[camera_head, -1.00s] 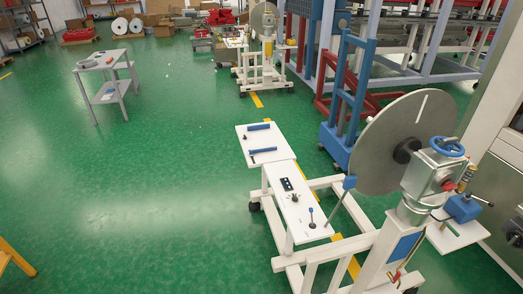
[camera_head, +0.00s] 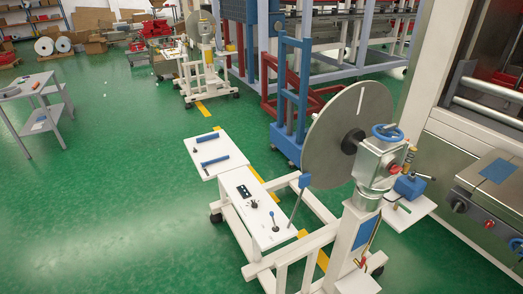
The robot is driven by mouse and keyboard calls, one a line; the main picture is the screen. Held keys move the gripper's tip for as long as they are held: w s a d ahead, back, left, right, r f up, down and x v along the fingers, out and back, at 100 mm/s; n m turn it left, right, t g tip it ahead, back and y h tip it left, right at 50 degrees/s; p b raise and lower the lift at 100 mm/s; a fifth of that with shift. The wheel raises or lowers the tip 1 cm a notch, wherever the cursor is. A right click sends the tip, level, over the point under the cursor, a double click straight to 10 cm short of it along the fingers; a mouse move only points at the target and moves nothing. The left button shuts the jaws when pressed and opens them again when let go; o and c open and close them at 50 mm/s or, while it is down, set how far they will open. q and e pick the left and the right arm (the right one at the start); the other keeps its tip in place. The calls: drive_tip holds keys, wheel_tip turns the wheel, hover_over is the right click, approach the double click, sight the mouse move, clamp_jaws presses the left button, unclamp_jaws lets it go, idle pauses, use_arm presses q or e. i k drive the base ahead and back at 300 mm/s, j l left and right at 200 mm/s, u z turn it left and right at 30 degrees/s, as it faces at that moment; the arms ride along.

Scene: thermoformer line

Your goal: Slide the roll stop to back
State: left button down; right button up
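A roll stand with a large grey disc (camera_head: 347,133) stands right of centre. Its metal head (camera_head: 377,160) carries a blue handwheel (camera_head: 388,132) and a red knob (camera_head: 395,170). A blue block with a handle (camera_head: 410,186) sits right of the head. A slanted rod with a blue end piece (camera_head: 304,180) rises left of the disc. I cannot tell for sure which part is the roll stop. Neither of my grippers is in view.
A white table (camera_head: 256,217) with a lever, a black switch panel (camera_head: 243,191) and blue bars (camera_head: 214,160) adjoins the stand. A blue post frame (camera_head: 292,95) stands behind the disc. A machine with a control box (camera_head: 487,190) fills the right.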

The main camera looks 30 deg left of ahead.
sight(204, 165)
drive_tip(key=i+j+z, duration=0.1)
drive_tip(key=j+z, duration=0.3)
drive_tip(key=j, duration=0.25)
drive_tip(key=j+z, duration=0.35)
drive_tip(key=j, duration=0.35)
drive_tip(key=j+z, duration=0.4)
drive_tip(key=j, duration=0.3)
drive_tip(key=k+j+z, duration=0.2)
drive_tip(key=j+z, duration=0.2)
drive_tip(key=j, duration=0.25)
